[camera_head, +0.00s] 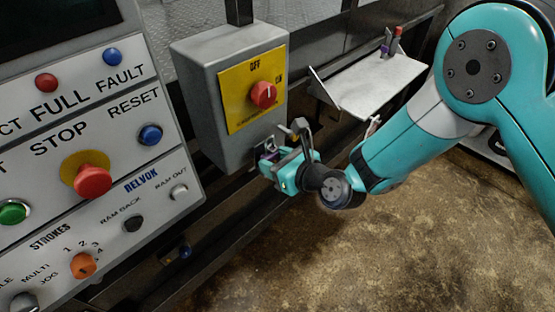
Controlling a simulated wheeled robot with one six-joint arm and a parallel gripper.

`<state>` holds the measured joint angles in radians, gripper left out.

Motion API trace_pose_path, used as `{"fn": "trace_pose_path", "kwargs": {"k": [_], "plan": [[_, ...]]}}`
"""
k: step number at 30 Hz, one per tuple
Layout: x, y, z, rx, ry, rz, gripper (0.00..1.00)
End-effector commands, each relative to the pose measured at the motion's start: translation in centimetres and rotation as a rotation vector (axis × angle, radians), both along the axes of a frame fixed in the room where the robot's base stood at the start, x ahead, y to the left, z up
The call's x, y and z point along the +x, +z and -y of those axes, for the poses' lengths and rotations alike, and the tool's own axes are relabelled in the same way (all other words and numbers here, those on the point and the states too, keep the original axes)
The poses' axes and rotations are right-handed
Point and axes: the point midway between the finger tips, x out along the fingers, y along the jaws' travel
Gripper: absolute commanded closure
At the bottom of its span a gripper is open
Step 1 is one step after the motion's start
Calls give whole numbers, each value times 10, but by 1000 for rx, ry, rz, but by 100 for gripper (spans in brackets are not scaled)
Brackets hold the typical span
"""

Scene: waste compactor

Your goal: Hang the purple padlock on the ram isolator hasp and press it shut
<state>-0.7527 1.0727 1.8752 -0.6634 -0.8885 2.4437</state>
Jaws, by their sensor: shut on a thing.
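The ram isolator is a grey box (217,105) with a yellow plate (240,98) and a red rotary knob (263,94). My gripper (271,162) is just below the box's lower right corner, shut on a small purple padlock (267,156). Only a little of the padlock shows between the jaws. Its shackle is too small to make out, and I cannot tell whether it is open or through the hasp. The hasp itself is not clearly visible; the gripper and box edge crowd that spot.
A control panel (110,165) with buttons and a red stop button (92,181) stands at left. A pale shelf (375,85) at upper right carries a small red item (398,32) and a purple item (385,50). Dark rails run below the box; open floor lies at lower right.

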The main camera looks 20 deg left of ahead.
Motion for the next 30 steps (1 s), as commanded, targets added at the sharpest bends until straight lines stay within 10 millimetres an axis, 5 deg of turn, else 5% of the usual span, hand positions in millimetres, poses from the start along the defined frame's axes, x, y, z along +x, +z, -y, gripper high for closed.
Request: {"fn": "trace_pose_path", "kwargs": {"k": [23,24,27,30], "plan": [[1,-4,-1,-1,0,0,72],[1,-5,-1,-2,0,0,46],[0,-5,-2,-3,2,-2,24],[-1,-6,-2,-3,4,-3,24]]}}
